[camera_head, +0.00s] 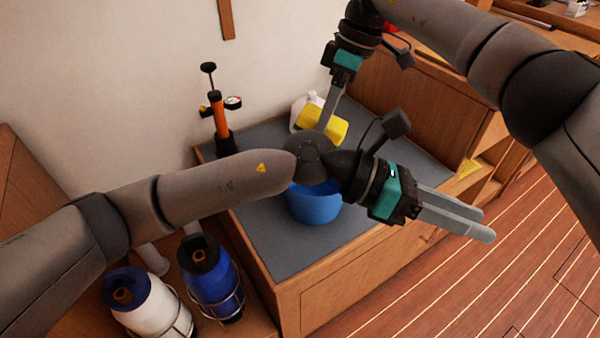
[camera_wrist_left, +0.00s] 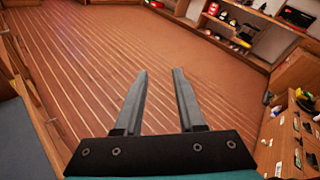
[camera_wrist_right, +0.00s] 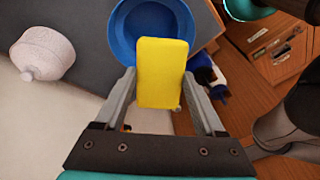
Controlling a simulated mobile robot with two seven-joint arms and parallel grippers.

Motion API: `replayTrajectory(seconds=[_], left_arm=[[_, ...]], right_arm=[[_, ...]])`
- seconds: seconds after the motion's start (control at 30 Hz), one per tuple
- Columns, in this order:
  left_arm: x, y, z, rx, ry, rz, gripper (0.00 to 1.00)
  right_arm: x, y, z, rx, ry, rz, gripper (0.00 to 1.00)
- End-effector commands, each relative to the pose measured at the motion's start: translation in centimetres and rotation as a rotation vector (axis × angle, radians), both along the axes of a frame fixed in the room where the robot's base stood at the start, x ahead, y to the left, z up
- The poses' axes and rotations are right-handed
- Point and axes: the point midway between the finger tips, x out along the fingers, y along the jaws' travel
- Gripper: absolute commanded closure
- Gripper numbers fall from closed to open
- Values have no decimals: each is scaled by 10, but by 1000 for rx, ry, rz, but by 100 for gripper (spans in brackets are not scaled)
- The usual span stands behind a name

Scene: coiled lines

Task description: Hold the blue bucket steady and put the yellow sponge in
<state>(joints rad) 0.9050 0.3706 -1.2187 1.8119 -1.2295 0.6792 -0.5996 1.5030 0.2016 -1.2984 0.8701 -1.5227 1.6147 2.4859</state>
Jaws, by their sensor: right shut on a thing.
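The blue bucket (camera_head: 314,209) stands on the grey top of a wooden cabinet; my left forearm hides part of its rim. The yellow sponge (camera_head: 335,125) is held by my right gripper (camera_head: 323,124), behind the bucket in the head view. In the right wrist view the sponge (camera_wrist_right: 162,72) sits between the fingers and overlaps the open bucket (camera_wrist_right: 125,30), whose inside is partly hidden. My left gripper (camera_head: 485,224) is right of the bucket, past the cabinet's front edge, away from the bucket. The left wrist view shows its fingers apart with nothing between them.
An orange pump (camera_head: 217,120) stands at the cabinet's back left corner. A white bottle (camera_head: 303,105) is behind the sponge. White (camera_head: 145,305) and blue (camera_head: 210,279) containers stand at lower left. Open plank floor (camera_head: 480,285) lies at right.

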Motion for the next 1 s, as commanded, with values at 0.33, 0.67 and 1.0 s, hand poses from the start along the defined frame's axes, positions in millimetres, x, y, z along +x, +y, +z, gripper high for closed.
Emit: replayTrajectory(seconds=[0.33,0.67,1.0], left_arm=[[70,106,-90,705,-526,-233,61],[137,206,-88,1160,-711,-283,61],[146,216,-113,1210,-720,-290,61]], right_arm=[[0,0,0,0,0,0,73],[0,0,0,0,0,0,73],[0,0,0,0,0,0,73]])
